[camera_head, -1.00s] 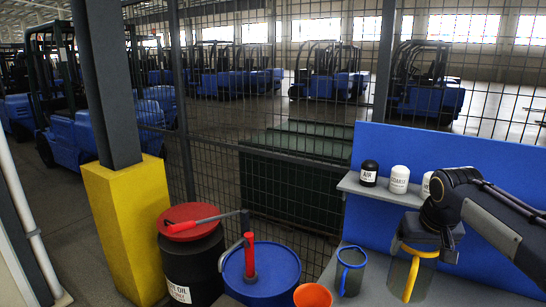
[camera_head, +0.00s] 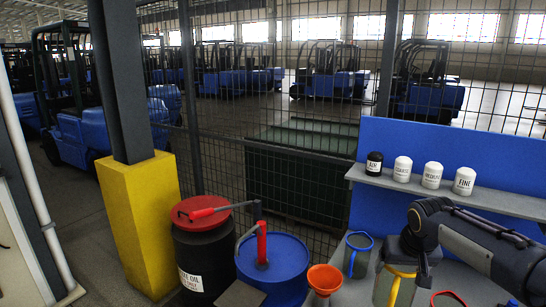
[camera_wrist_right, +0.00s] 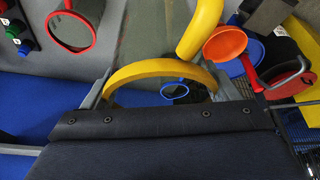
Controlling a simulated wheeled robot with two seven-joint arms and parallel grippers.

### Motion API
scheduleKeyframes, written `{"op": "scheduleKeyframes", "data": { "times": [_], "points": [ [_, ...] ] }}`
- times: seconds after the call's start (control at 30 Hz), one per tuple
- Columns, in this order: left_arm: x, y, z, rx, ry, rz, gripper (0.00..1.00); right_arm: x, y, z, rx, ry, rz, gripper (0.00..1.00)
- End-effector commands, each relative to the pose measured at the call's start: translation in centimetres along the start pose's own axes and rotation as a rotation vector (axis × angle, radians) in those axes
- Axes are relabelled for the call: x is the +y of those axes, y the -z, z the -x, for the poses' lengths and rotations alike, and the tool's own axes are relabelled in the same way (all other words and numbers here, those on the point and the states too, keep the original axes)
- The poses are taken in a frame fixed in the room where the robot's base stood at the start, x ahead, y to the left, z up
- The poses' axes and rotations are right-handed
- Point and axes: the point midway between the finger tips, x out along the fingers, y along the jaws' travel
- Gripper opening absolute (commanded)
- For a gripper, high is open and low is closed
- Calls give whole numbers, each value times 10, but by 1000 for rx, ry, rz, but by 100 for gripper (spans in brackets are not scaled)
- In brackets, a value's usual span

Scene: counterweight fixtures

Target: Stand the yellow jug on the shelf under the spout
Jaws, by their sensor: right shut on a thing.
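The yellow jug (camera_head: 394,289) has a see-through grey body with a yellow rim and handle. It is low in the head view, cut off by the bottom edge. My right gripper (camera_head: 408,258) is above it, shut on its yellow handle, which shows between the fingers in the right wrist view (camera_wrist_right: 160,72). I cannot tell whether the jug touches the bench. A red pump (camera_head: 262,243) stands on the blue drum (camera_head: 285,262), with a grey spout curving left. A small grey shelf (camera_head: 240,294) sits low in front of the drums. My left gripper is not in view.
An orange funnel (camera_head: 325,278) and a blue-rimmed jug (camera_head: 357,241) stand between the yellow jug and the drum. A red-rimmed jug (camera_head: 447,298) is to the right. A black drum (camera_head: 201,250) stands left. Labelled canisters line the wall shelf (camera_head: 500,200).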

Motion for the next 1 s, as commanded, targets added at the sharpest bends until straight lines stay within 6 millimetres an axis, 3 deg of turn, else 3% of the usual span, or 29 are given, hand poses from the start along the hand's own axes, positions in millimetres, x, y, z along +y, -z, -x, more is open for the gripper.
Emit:
{"op": "scheduleKeyframes", "data": {
  "times": [0.27,0.4,0.63,1.0],
  "points": [
    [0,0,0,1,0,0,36,-35,-40,-66,-7,16,43,45],
    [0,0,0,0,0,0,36,-58,-72,-98,-7,33,84,45],
    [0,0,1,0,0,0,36,-92,-127,-133,-5,62,154,45],
    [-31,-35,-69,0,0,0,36,-90,-156,-210,1,61,145,45]
  ]
}}
